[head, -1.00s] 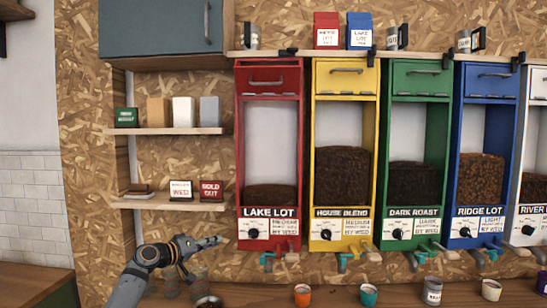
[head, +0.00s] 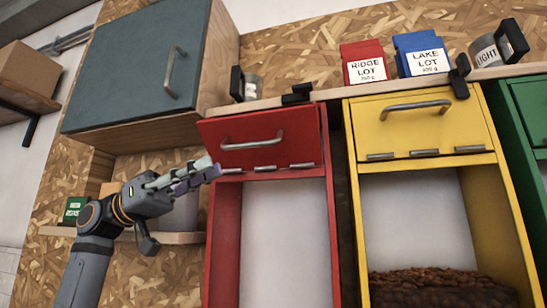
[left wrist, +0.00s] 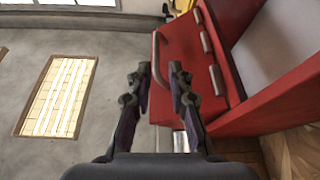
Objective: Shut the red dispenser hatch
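The red dispenser hatch (head: 265,140) is at the top of the red dispenser, with a metal handle on its front and hinges along its lower edge. Its top leans outward from the frame, so it stands partly open. In the left wrist view the hatch (left wrist: 185,60) is ahead, its handle (left wrist: 157,60) showing between the fingertips. My left gripper (head: 215,170) is at the hatch's lower left corner in the head view. Its two fingers (left wrist: 159,68) are apart with nothing held between them. I cannot tell whether they touch the hatch. My right gripper is out of view.
A grey-blue wall cabinet (head: 140,70) hangs at upper left, above a wooden shelf (head: 185,238). The yellow dispenser (head: 420,118) stands close on the right. A ledge with bags and mugs runs above the dispensers. Open floor (left wrist: 100,110) shows in the left wrist view.

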